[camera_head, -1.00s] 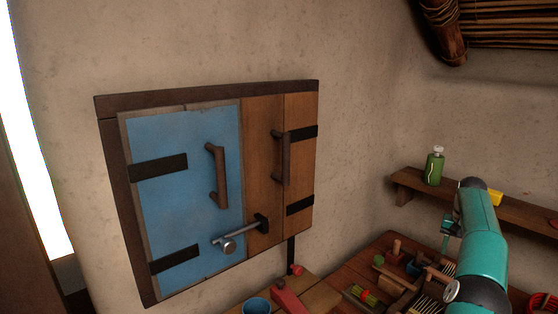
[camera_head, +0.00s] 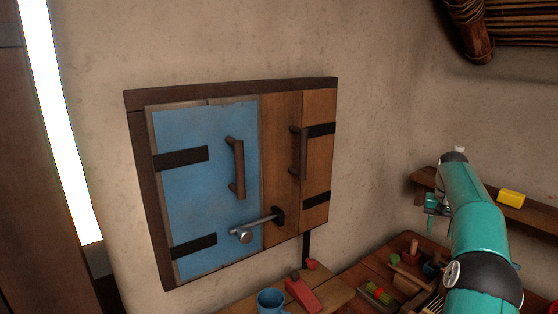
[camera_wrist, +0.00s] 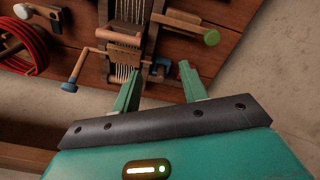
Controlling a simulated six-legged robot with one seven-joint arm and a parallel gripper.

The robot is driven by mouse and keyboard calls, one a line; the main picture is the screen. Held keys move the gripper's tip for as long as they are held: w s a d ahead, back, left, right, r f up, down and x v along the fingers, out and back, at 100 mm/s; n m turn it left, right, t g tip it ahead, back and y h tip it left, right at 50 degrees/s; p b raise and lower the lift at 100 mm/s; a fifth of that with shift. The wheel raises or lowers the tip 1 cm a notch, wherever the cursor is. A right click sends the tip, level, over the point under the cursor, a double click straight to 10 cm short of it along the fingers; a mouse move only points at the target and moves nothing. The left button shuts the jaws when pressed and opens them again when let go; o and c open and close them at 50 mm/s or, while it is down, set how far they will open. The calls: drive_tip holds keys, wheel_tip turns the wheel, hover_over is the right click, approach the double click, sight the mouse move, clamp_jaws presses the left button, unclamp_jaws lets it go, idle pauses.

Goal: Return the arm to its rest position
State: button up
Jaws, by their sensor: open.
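My teal arm (camera_head: 468,215) stands raised at the right of the head view, in front of the shelf and table. My gripper (camera_wrist: 158,80) shows in the wrist view with its two green fingers spread apart and nothing between them. It faces the table with a wooden loom-like frame (camera_wrist: 128,38) and several handled tools beyond the fingertips. In the head view the gripper end is small and partly hidden by the arm, near the shelf's left end.
A wall cupboard has a blue door (camera_head: 207,190) and a wooden door (camera_head: 283,165), both closed, with a metal latch (camera_head: 258,226) across them. A blue mug (camera_head: 271,301) and red block (camera_head: 302,294) sit below. A shelf (camera_head: 520,208) holds a yellow block (camera_head: 511,198). A red coil (camera_wrist: 24,45) lies left.

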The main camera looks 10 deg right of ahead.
drive_tip(key=w+a+r+n, duration=0.1)
drive_tip(key=a+r, duration=0.3)
drive_tip(key=a, duration=0.4)
drive_tip(key=a+r+n, duration=0.2)
drive_tip(key=a+r, duration=0.3)
drive_tip(key=a, duration=0.3)
drive_tip(key=s+a+r+n+t+h, duration=0.1)
drive_tip(key=s+a+r, duration=0.15)
drive_tip(key=a, duration=0.45)
drive_tip(key=s+a+r+n+t, duration=0.1)
drive_tip(key=s+a, duration=0.2)
drive_tip(key=a, duration=0.4)
drive_tip(key=s+a+f+n+t, duration=0.1)
drive_tip(key=s+a+n+t, duration=0.1)
drive_tip(key=s+a, duration=1)
drive_tip(key=s+a+f+y, duration=0.1)
drive_tip(key=s+a+f, duration=0.1)
drive_tip(key=s+f, duration=0.2)
drive_tip(key=s+a+f+n+t+y, duration=0.1)
drive_tip(key=s+a+f, duration=0.2)
drive_tip(key=s, duration=0.5)
drive_tip(key=shift+s+f, duration=0.35)
drive_tip(key=shift+f, duration=0.15)
drive_tip(key=shift+c, duration=0.7)
